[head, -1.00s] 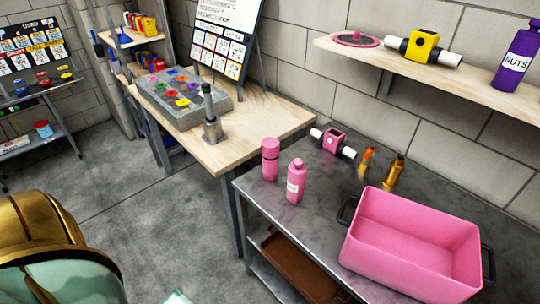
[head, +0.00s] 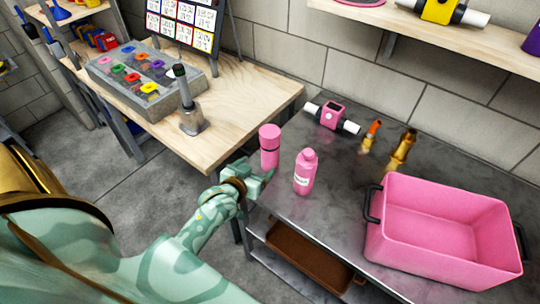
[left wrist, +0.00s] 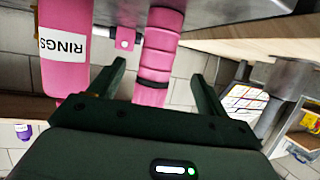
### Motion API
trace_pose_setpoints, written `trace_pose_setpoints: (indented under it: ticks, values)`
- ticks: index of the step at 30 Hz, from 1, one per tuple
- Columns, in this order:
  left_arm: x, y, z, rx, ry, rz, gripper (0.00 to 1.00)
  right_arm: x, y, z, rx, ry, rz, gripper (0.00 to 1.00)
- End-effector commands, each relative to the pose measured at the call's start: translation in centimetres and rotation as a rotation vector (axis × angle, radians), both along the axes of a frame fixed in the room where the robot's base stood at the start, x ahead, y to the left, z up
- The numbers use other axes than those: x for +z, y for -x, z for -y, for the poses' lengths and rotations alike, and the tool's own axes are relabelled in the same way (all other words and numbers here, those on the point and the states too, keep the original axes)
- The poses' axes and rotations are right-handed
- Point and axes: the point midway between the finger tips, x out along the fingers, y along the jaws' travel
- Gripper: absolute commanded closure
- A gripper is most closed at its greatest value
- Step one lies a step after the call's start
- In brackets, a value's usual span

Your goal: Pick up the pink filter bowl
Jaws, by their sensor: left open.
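The pink filter bowl (head: 269,150), a ribbed cylinder with a dark ring, stands upright near the left edge of the grey metal bench (head: 330,230). My left gripper (head: 262,176) is at its lower left side. In the left wrist view the open fingers (left wrist: 160,84) lie on either side of the bowl (left wrist: 159,52), with gaps visible; I cannot tell whether they reach fully around it. A pink bottle (head: 304,174) labelled RINGS stands close by on the right; it also shows in the left wrist view (left wrist: 66,35). My right gripper is not in view.
A pink block with white pipe ends (head: 331,116) lies behind. Two brass fittings (head: 401,151) (head: 370,137) and a large pink bin (head: 445,235) are to the right. A wooden table (head: 235,110) adjoins at the left, holding a grey tool (head: 188,105).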

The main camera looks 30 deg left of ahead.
Motion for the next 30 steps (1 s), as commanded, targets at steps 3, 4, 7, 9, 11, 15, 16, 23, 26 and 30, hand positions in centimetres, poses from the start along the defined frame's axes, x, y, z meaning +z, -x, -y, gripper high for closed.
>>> trace_pose_setpoints:
  ticks: [3, 4, 7, 9, 11, 15, 16, 23, 26, 30]
  values:
    - [-1.1, -2.4, -0.3, 0.0, 0.0, 0.0, 0.23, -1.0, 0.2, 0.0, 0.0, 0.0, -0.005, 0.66]
    - [-1.3, -2.7, -0.3, 0.0, 0.0, -0.001, 0.23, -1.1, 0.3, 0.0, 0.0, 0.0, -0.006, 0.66]
    - [-1.5, -3.7, -0.4, 0.0, 0.0, -0.001, 0.23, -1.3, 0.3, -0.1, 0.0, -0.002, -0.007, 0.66]
    - [-1.6, -4.1, -0.4, 0.0, 0.0, -0.001, 0.23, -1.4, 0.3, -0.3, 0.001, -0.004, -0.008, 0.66]
    - [-1.7, -4.7, -0.5, 0.0, 0.001, 0.0, 0.23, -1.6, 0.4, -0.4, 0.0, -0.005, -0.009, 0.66]
    - [-2.2, -7.0, -0.6, 0.0, 0.001, -0.001, 0.23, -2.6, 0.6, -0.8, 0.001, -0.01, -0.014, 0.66]
    - [-2.3, -7.5, -0.6, 0.0, 0.001, -0.001, 0.23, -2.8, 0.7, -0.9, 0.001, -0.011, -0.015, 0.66]
    - [-2.8, -9.1, -0.8, 0.0, -0.001, -0.002, 0.23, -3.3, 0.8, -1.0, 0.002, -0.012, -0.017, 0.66]
    - [-2.7, -9.0, -0.8, 0.0, -0.001, -0.002, 0.23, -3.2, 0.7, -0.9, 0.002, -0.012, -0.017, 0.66]
    - [-2.7, -9.0, -0.8, 0.0, -0.001, -0.002, 0.48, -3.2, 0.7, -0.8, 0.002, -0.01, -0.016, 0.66]
